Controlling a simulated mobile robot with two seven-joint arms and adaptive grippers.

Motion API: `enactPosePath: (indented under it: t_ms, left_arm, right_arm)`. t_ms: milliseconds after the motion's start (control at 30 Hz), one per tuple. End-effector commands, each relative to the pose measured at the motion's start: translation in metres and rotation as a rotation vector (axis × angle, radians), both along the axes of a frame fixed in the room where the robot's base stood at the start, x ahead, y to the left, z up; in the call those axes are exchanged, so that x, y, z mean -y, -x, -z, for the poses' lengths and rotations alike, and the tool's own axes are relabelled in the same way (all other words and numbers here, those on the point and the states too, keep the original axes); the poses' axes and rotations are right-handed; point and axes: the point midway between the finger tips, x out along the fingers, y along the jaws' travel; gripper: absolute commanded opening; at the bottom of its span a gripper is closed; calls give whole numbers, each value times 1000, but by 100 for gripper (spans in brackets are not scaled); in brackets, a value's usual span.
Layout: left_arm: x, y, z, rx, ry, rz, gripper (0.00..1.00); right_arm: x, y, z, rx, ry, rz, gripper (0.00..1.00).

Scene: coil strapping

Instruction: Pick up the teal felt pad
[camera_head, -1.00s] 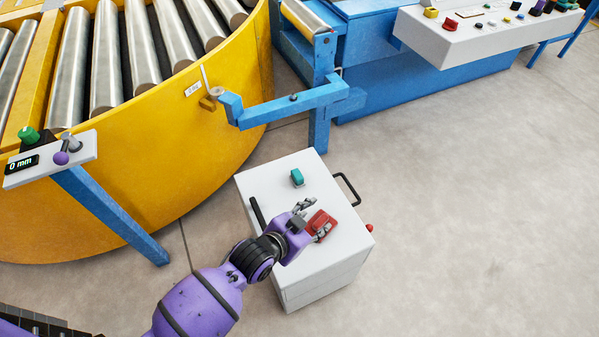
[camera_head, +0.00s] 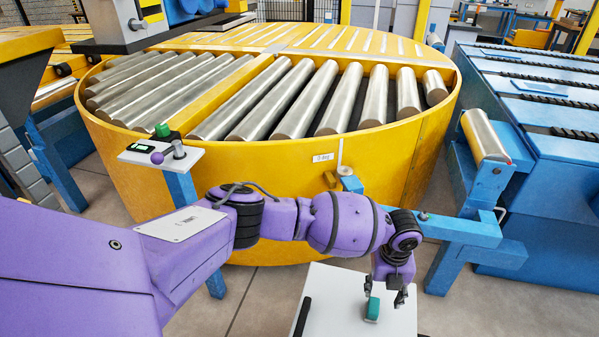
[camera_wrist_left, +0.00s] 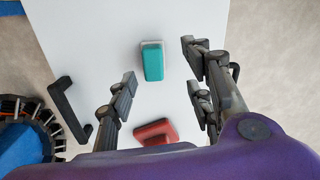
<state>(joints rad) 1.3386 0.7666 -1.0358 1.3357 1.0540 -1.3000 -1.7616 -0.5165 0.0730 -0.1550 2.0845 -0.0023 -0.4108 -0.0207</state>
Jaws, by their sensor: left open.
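The teal felt pad (camera_head: 372,309) lies on the white top of a small cabinet (camera_head: 332,297) in the head view. It also shows in the left wrist view (camera_wrist_left: 153,61) as a small teal block with a pale edge along its far end. My left gripper (camera_head: 384,295) is above the cabinet top, its fingers apart close around the pad in the head view. In the left wrist view the open fingers (camera_wrist_left: 160,92) are empty, with the pad ahead of and between them. My right gripper is not in view.
A red block (camera_wrist_left: 155,131) lies on the cabinet top near the fingers. A black handle (camera_wrist_left: 68,108) runs along one cabinet edge. A yellow roller turntable (camera_head: 290,160) and a blue arm bracket (camera_head: 460,228) stand behind the cabinet.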

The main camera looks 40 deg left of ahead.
Motion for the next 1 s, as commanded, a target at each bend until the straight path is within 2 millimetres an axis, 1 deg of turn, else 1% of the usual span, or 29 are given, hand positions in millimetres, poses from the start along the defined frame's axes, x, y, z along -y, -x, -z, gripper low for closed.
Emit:
enactPosePath:
  t_ms: [100, 233, 400, 467, 600, 733, 833, 1000]
  left_arm:
    - [-3, 7, -2, -32, -15, 111, 47]
    - [-3, 7, 5, -34, -18, 152, 47]
    - [-2, 8, 25, -34, -16, 153, 47]
    - [-2, 9, 32, -33, -17, 152, 47]
    - [-2, 12, 53, -33, -17, 151, 47]
    - [-1, 11, 71, -31, -16, 151, 47]
    - [-1, 11, 76, -30, -16, 151, 47]
    - [-1, 11, 76, -29, -16, 152, 47]
  right_arm:
    - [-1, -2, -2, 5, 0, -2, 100]
    - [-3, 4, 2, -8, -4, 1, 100]
    - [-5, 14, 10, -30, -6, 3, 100]
    - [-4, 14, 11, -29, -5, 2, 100]
    - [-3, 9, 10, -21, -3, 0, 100]
    - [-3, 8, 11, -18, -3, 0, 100]
    - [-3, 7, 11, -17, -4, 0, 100]
    - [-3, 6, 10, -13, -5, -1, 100]
